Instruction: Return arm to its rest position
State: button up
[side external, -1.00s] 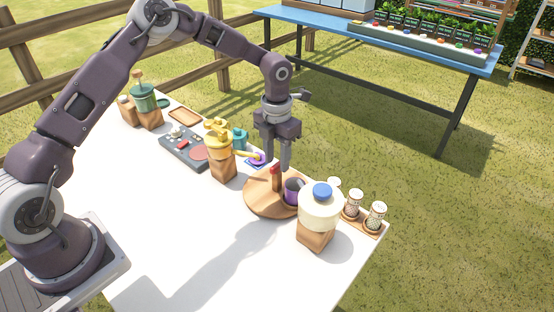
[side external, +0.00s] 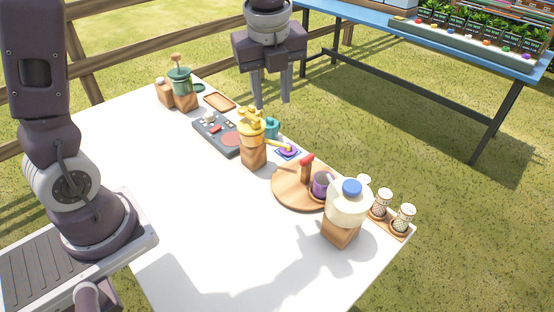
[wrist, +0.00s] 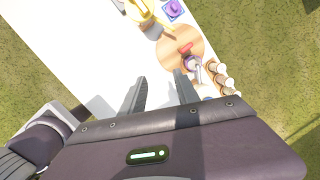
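My gripper (side external: 272,92) hangs high in the upper middle of the side external view, fingers pointing down. Its two fingers are apart with nothing between them. In the wrist view my gripper (wrist: 158,90) also shows its fingers spread and empty above the table. The upper part of my arm is out of frame at the top of the side view.
On the white table (side external: 190,210) stand a yellow watering can (side external: 251,125) on a wooden block, a round wooden board (side external: 292,187) with a purple cup (side external: 321,184), a cream jug with a blue lid (side external: 347,206) and shakers (side external: 402,217). The table's near left is clear.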

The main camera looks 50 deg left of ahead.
jog(key=s+r+n+t+h, duration=0.1)
jog(key=s+n, duration=0.9)
jog(key=n, duration=0.1)
jog(key=s+r+n+t, duration=0.2)
jog(key=s+n, duration=0.9)
jog(key=shift+s+r+n+t+h, duration=0.2)
jog(key=shift+n+t+h, duration=0.1)
jog(key=shift+n+h, duration=0.1)
